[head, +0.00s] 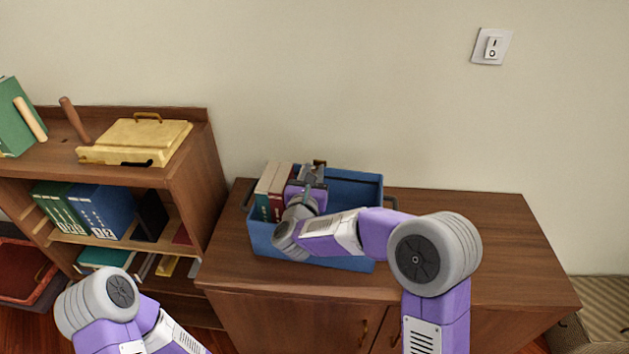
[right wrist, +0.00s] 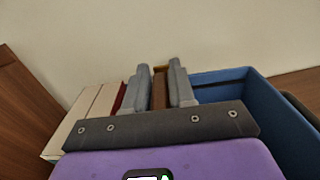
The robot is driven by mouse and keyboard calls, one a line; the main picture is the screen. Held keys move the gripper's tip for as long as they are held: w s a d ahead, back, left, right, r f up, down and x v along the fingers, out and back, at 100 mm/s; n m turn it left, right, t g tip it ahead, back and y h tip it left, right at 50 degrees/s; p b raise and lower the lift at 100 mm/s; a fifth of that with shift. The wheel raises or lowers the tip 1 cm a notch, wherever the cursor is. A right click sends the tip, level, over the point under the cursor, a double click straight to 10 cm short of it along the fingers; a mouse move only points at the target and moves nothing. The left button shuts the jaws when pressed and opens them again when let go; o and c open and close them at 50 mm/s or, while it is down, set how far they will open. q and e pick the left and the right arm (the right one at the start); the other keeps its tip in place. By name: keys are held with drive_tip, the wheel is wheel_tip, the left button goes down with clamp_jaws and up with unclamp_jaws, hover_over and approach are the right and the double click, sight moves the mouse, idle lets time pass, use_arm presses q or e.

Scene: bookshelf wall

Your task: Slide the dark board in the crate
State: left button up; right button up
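The blue crate (head: 345,185) stands on the low wooden cabinet, with a cream-spined book and a red-brown book (head: 281,180) upright at its left end. My right gripper (head: 313,172) reaches down into the crate just right of these books. In the right wrist view, my right gripper's two grey fingers (right wrist: 159,85) stand on either side of a thin dark brown board (right wrist: 159,92), which fills the gap between them. The board's lower part is hidden by the gripper. The crate's right part (right wrist: 240,90) looks empty. Only my left arm's links show; its gripper is out of view.
The cabinet top (head: 485,230) is clear right of the crate. A bookshelf (head: 190,190) stands close on the left, with several books and a yellow case (head: 140,138). A wall with a switch (head: 492,47) is behind. A striped seat (head: 605,315) is at far right.

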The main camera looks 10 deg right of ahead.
clamp_jaws()
drive_tip(key=s+d+b, duration=0.2)
drive_tip(key=d+b, duration=0.3)
drive_tip(key=d, duration=0.2)
drive_tip(key=shift+s, duration=0.4)
idle(0.3)
drive_tip(key=shift+r+b, duration=0.1)
drive_tip(key=shift+b, duration=0.6)
drive_tip(key=o, duration=0.6)
unclamp_jaws()
